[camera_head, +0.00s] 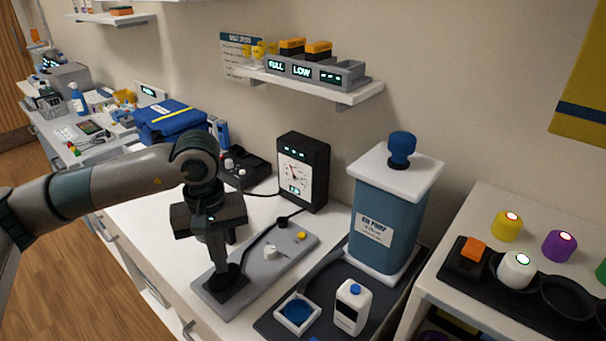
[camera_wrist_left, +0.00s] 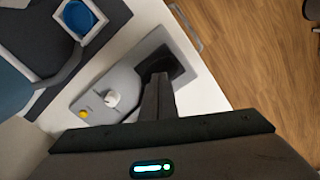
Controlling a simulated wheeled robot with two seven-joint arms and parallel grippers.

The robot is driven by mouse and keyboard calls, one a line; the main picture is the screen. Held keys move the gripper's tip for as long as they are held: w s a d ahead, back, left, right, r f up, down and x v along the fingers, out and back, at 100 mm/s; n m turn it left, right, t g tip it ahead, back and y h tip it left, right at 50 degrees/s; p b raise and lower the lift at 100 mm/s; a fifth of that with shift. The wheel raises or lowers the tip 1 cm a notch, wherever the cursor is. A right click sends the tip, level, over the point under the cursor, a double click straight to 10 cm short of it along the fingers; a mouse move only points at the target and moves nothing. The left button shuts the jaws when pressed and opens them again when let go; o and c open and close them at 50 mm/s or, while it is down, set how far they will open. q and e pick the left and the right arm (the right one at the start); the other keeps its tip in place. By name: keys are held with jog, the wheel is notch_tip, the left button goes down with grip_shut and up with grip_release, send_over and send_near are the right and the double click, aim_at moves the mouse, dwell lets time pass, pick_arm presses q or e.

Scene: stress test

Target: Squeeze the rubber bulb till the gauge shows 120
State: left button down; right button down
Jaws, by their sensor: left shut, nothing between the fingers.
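The gauge (camera_head: 293,172) is a black upright box with a white dial, a needle and a small digital readout; the number is too small to read surely. A grey board (camera_head: 262,262) lies in front of it, with a white knob (camera_head: 270,251) and a yellow button (camera_head: 301,235). A dark square pad (camera_head: 226,290) is at its near left end, with a black rubber-like piece, probably the bulb, mostly hidden by my gripper. My left gripper (camera_head: 222,264) points down over this pad, shut and empty. Its fingers (camera_wrist_left: 157,88) also show beside the dark pad (camera_wrist_left: 172,66) in the wrist view. My right gripper is out of view.
A blue air pump (camera_head: 385,222) with a white top stands right of the board. A dark tray (camera_head: 277,327) holds a white bottle (camera_head: 350,305) and a blue-centred dish (camera_head: 297,313). A blue bag (camera_head: 170,122) sits behind my arm. A shelf (camera_head: 310,83) overhangs the gauge.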

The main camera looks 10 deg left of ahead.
pick_arm(q)
jog(key=shift+r, duration=0.35)
jog(key=shift+r+p, duration=0.3)
jog(key=shift+r, duration=0.35)
jog(key=shift+r, duration=0.15)
notch_tip(320, 180, up, 6)
jog(key=shift+f+p, duration=0.1)
jog(key=shift+p, duration=0.55)
